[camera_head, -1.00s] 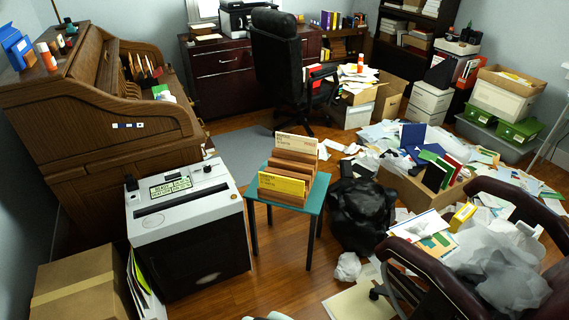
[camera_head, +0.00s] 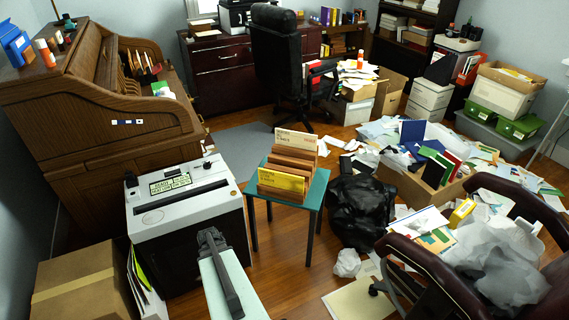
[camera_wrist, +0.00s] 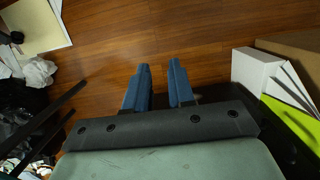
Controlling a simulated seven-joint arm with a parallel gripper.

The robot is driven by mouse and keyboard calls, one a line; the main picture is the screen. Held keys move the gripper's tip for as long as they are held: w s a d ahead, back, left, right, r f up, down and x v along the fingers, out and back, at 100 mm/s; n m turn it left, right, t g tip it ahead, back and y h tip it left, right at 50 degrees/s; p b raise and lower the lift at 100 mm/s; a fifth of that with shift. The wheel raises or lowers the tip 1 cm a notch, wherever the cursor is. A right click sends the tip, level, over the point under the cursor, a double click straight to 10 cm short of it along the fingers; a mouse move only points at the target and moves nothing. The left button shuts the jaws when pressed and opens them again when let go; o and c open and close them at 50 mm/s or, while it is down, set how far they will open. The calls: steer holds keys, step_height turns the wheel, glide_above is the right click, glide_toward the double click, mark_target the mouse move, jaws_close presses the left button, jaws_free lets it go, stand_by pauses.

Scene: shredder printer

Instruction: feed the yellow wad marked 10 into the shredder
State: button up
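Yellow wads (camera_head: 281,181) stand at the front of a brown stepped rack on the small teal table. Their print is too small to read, so I cannot tell which is marked 10. The shredder (camera_head: 185,213), white on top with a dark front and a long dark slot, stands left of the table. My gripper (camera_wrist: 158,66) shows two blue fingers apart, with nothing between them, above the wooden floor. In the head view my arm reaches in from the bottom, in front of the shredder; the fingers do not show there.
The teal table (camera_head: 317,193) stands right of the shredder, with a black bag (camera_head: 361,212) beside it. A cardboard box (camera_head: 80,287) and upright papers (camera_head: 145,285) are at the shredder's lower left. A maroon chair (camera_head: 430,280) is at the lower right.

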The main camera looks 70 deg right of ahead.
steer(key=s+d+r+m+t+h, duration=0.1)
steer(key=s+d+r+m, duration=0.25)
steer(key=d+r, duration=0.9)
steer(key=s+d+r+m+h, duration=0.1)
steer(key=s+d+r+m, duration=0.3)
steer(key=d, duration=1.5)
steer(key=s+d+r+m+t+h, duration=0.15)
steer(key=d+r+m, duration=0.6)
steer(key=d, duration=0.75)
step_height(320, 180, down, 13)
steer(key=m+y, duration=0.1)
steer(key=m, duration=0.5)
steer(key=m+g, duration=0.1)
steer(key=m, duration=0.4)
steer(key=shift+s+m+y, duration=0.15)
steer(key=shift+m+y, duration=0.2)
steer(key=shift+m, duration=0.05)
jaws_close()
